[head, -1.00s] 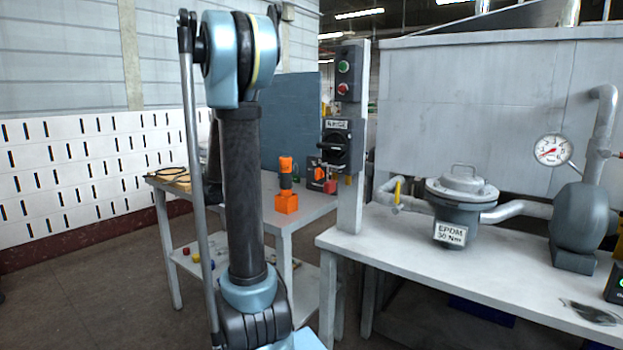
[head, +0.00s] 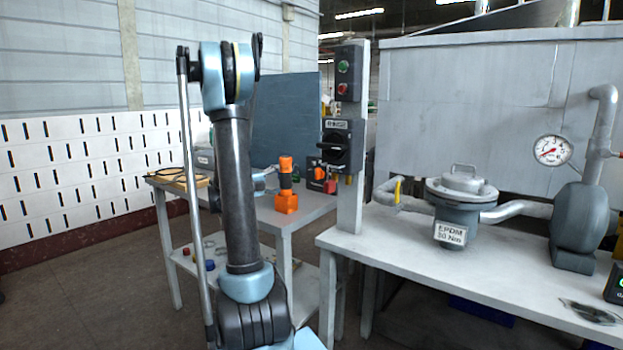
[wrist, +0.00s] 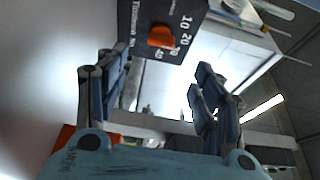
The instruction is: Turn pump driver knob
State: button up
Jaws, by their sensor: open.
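The dark control box (wrist: 184,10) shows at the top of the wrist view. It has an orange knob (wrist: 161,37) on its face and a printed scale with 10, 20 and 40 beside it. In the head view the orange knob (head: 320,173) shows on the dark box at the back of the left table. My gripper (wrist: 160,75) is open and empty. Its two fingers point toward the box, with the knob between and beyond them, apart from both. In the head view my arm mostly hides the gripper.
An orange and black driver (head: 285,172) stands upright in an orange block (head: 286,203) in front of the box. A grey post (head: 351,200) carries a switch panel right of it. The right bench (head: 400,237) holds a pump housing (head: 460,205) and pipes.

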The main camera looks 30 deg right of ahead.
aim_at(315, 175)
jog(key=d, duration=1.3)
jog(key=c, duration=1.1)
jog(key=shift+o, duration=0.3)
jog(key=shift+a, duration=0.1)
